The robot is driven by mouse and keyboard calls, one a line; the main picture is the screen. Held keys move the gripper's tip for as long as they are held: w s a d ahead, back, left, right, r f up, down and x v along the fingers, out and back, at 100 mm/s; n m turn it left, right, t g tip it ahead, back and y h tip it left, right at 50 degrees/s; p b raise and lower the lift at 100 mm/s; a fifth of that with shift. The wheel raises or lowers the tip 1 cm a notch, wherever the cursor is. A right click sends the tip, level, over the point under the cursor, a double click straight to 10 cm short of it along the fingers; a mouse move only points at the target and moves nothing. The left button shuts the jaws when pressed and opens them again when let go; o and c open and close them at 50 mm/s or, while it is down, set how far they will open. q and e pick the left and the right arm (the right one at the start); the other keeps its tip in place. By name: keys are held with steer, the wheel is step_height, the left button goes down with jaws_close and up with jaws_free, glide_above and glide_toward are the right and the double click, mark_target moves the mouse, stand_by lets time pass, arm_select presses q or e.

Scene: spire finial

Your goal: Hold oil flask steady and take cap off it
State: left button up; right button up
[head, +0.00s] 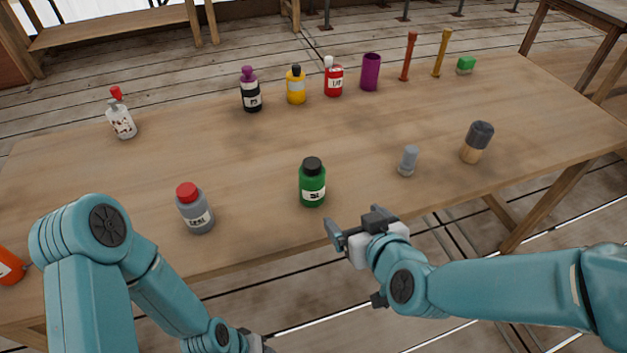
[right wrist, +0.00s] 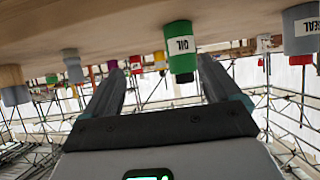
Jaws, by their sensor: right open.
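The oil flask (head: 312,186) is a green bottle with a white label, standing upright near the front edge of the table. Its black cap (head: 312,165) is on top. In the right wrist view, which is upside down, the green flask (right wrist: 180,45) with its OIL label shows beyond the fingers, nearer the right one. My right gripper (head: 352,222) is open and empty, in front of the table edge, to the right of the flask and apart from it.
A grey bottle with a red cap (head: 195,209) stands left of the flask. A small grey piece (head: 407,162) and a dark-topped wooden-handled object (head: 476,142) stand to its right. Several bottles, a purple cup (head: 370,72) and two slim posts line the back. The middle of the table (head: 250,145) is clear.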

mark_target(317, 186)
step_height(317, 186, up, 3)
steer(key=s+a+t+y+b, duration=0.1)
steer(key=s+a, duration=0.1)
steer(key=a, duration=0.1)
steer(key=shift+n, duration=0.4)
steer(key=x, duration=1.1)
steer(key=shift+d, duration=0.2)
steer(key=x, duration=0.5)
steer(key=shift+w, duration=0.45)
steer(key=shift+s+r, duration=0.1)
steer(key=c, duration=1.1)
